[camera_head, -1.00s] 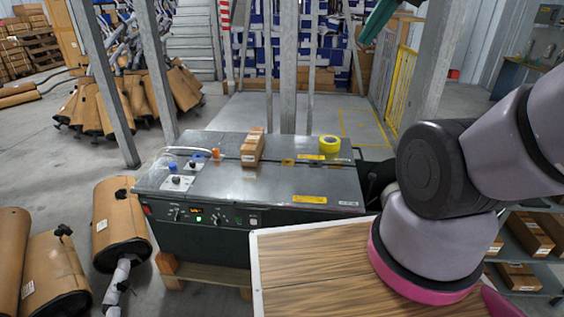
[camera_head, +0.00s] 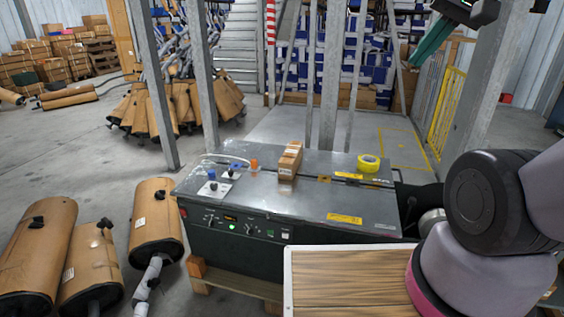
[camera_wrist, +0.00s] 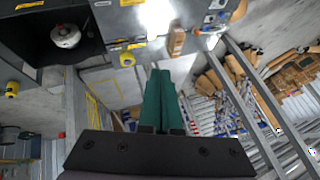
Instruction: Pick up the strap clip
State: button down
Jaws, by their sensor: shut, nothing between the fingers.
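I cannot make out the strap clip for certain. Small orange (camera_head: 253,165) and blue (camera_head: 236,167) pieces stand on the left part of the grey strapping machine's top (camera_head: 310,203), too small to identify. My gripper, with green fingers, shows at the top right of the head view (camera_head: 433,42), raised beyond the machine. In the wrist view my gripper (camera_wrist: 160,72) has its fingers together with nothing between them. It is well away from the machine top.
A small carton (camera_head: 289,161) and a yellow tape roll (camera_head: 368,163) sit on the machine. A wood-topped surface (camera_head: 345,280) is in front of it. Grey posts (camera_head: 333,75) rise behind.

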aim_at(254, 162)
jog(key=i+j+u, duration=0.25)
jog(key=i+j, duration=0.6)
jog(key=j, duration=0.15)
